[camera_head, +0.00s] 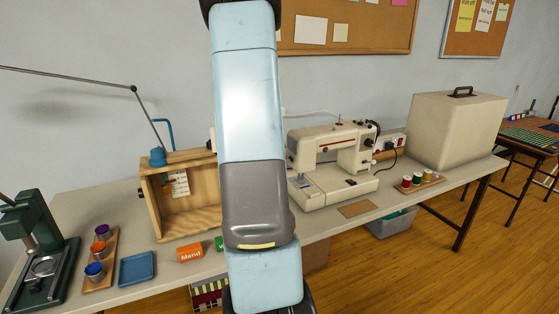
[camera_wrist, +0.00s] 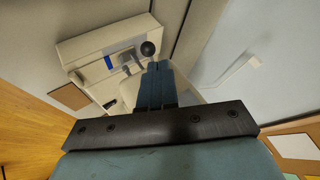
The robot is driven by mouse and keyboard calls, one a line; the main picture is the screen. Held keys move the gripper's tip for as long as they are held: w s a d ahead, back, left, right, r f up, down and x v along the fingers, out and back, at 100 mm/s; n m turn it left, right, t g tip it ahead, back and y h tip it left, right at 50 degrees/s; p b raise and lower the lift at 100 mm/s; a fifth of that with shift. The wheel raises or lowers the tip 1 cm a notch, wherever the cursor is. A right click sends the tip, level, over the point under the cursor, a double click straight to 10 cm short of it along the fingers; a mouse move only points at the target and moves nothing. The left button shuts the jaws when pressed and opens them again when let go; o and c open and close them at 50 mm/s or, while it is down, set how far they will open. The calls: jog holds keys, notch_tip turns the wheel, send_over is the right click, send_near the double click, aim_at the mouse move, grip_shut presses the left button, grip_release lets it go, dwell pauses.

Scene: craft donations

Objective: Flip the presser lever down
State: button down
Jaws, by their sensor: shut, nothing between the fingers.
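The cream sewing machine (camera_head: 332,160) stands on the long table, just right of my arm in the head view, which hides its left end. In the wrist view the machine (camera_wrist: 90,45) lies beyond and left of the fingers. A dark round knob (camera_wrist: 148,48) and a grey fitting (camera_wrist: 126,58) show beside the fingertips. I cannot tell whether this knob belongs to the presser lever, or whether the lever is up or down. My gripper (camera_wrist: 154,66) is shut and empty, its blue fingers together close to the knob; I cannot tell if they touch. The head view hides it.
A large beige case (camera_head: 455,130) stands right of the machine on the table (camera_head: 430,188), with a thread-spool rack (camera_head: 420,181) in front. A wooden box (camera_head: 187,215), a blue tray (camera_head: 137,268) and a green press (camera_head: 38,250) are on the left.

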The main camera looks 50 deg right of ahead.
jog(key=shift+r, duration=0.1)
jog(key=s+a+r, duration=0.9)
jog(key=s+r, duration=0.1)
jog(key=r, duration=0.2)
jog(key=shift+s+r, duration=0.25)
jog(key=shift+r, duration=0.1)
dwell(3.5)
jog(key=shift+a+f, duration=0.1)
dwell(0.6)
